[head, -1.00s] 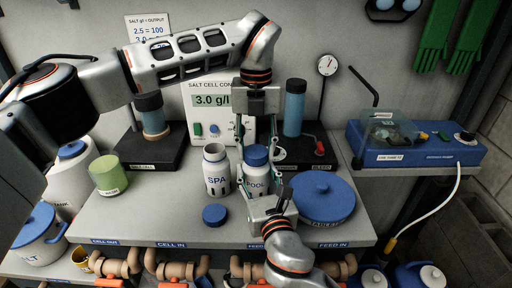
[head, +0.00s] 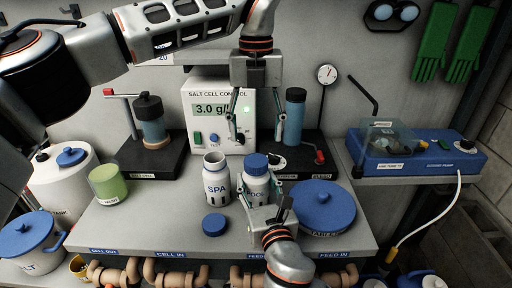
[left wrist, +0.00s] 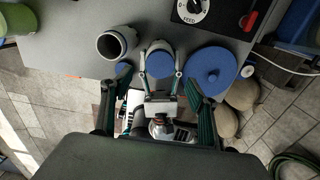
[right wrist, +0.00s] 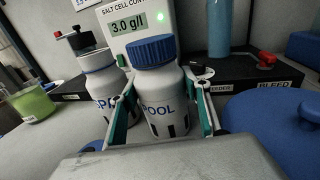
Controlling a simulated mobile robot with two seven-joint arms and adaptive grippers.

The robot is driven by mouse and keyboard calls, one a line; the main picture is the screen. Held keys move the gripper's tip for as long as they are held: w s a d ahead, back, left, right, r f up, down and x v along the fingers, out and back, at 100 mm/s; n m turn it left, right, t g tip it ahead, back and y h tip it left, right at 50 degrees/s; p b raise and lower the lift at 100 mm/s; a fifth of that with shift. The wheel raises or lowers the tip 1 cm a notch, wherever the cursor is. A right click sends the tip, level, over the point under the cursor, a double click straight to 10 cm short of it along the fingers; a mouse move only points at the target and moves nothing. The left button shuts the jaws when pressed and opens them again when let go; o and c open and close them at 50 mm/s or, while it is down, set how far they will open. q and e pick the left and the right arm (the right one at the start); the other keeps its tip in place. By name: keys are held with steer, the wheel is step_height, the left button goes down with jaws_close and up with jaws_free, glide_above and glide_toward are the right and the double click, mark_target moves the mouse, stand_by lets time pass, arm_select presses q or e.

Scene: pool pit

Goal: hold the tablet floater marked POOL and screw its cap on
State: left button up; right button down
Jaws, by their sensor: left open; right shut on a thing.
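The white floater marked POOL (head: 254,187) stands upright on the bench, with a blue cap (head: 256,162) sitting level on its top. The right wrist view shows the cap (right wrist: 152,51) close above the floater's shoulder; I cannot tell how tight it is. My right gripper (head: 259,198) is shut around the POOL floater's body from the front, one finger on each side. My left gripper (head: 244,134) is open and empty above and behind the cap, apart from it. In the left wrist view its fingers (left wrist: 150,88) are spread wide, and the cap (left wrist: 160,61) shows beyond them.
The uncapped SPA floater (head: 215,186) stands close left of POOL, with a loose blue cap (head: 214,224) in front. A blue round lidded tub (head: 323,204) is close on the right. The salt cell control box (head: 222,110) stands behind. The bench's left front is clear.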

mark_target(259, 174)
arm_select(q)
steer(key=shift+r, duration=2.1)
steer(key=shift+r, duration=0.15)
arm_select(e)
steer(key=shift+r, duration=0.15)
steer(key=shift+r+p, duration=1.95)
steer(key=shift+p, duration=0.7)
arm_select(q)
step_height(259, 174, up, 6)
steer(key=shift+s+r, duration=0.15)
steer(key=shift+s, duration=0.05)
arm_select(e)
steer(key=shift+f, duration=0.1)
